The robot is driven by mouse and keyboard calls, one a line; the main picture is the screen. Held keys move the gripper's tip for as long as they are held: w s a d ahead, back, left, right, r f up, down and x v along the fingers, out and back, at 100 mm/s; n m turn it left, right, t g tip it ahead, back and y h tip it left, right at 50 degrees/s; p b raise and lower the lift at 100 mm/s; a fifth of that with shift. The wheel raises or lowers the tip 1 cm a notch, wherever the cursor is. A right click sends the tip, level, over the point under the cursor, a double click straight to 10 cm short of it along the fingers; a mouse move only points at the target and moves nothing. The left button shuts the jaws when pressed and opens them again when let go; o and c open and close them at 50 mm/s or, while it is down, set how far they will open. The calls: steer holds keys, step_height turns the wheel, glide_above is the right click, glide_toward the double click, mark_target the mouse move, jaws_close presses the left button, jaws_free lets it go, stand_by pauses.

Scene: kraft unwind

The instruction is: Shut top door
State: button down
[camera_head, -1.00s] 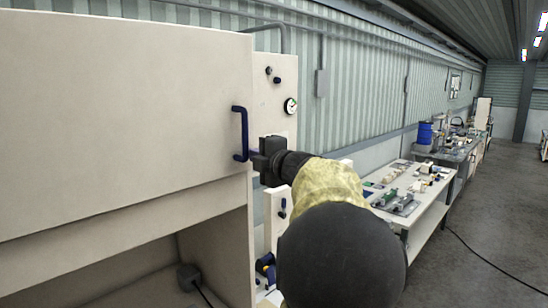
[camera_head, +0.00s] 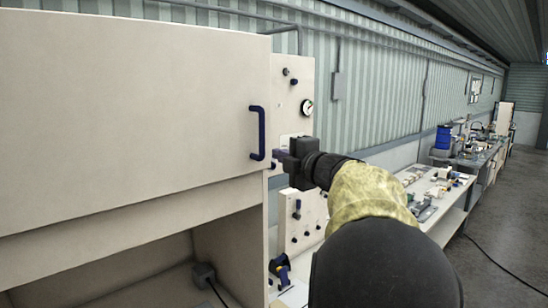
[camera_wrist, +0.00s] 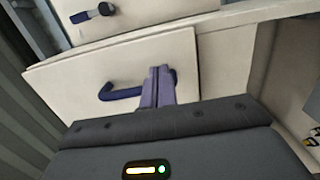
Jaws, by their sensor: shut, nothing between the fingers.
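The top door (camera_head: 120,100) is a broad cream panel across the left of the head view. Its blue bar handle (camera_head: 257,133) stands upright near the right edge. The handle also shows in the wrist view (camera_wrist: 118,94), behind and left of the fingers. My gripper (camera_head: 277,154) is just right of the handle's lower end. Its fingers (camera_wrist: 158,80) are together and empty, and the handle is not between them. I cannot tell whether the fingers touch the handle or the door. I cannot tell whether the door is fully shut.
Below the door is an open cabinet space (camera_head: 130,275). A cream panel (camera_head: 292,85) with a gauge and knobs stands behind my gripper. Workbenches (camera_head: 455,195) with parts line the wall at right. A cable lies on the otherwise clear floor (camera_head: 500,240).

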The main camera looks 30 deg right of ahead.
steer(key=s+d+b, duration=0.2)
steer(key=s+b, duration=0.1)
steer(key=s, duration=0.6)
steer(key=w+a+f+m+h+b, duration=0.1)
steer(key=w+a+f+m+h, duration=0.1)
steer(key=w+f+m, duration=0.3)
steer(key=w+a+f+m+h+b, duration=0.1)
steer(key=w+a+f+m+h, duration=0.2)
steer(key=f, duration=0.4)
steer(key=a+f+m+g, duration=0.4)
steer(key=f+m+g, duration=0.15)
steer(key=f, duration=0.85)
steer(key=s+a+f+m+g+y, duration=0.2)
steer(key=s+a+f+g, duration=0.3)
steer(key=s+a+f, duration=0.3)
steer(key=s+a+f+m+g+y+b, duration=0.1)
steer(key=s+a+f+m+g, duration=0.2)
steer(key=s+a+f, duration=0.6)
step_height(320, 180, down, 5)
steer(key=shift+s+a+f+g+y+b, duration=0.1)
steer(key=shift+s+a+g+y+b, duration=0.2)
steer(key=shift+g, duration=0.65)
steer(key=shift+d, duration=0.15)
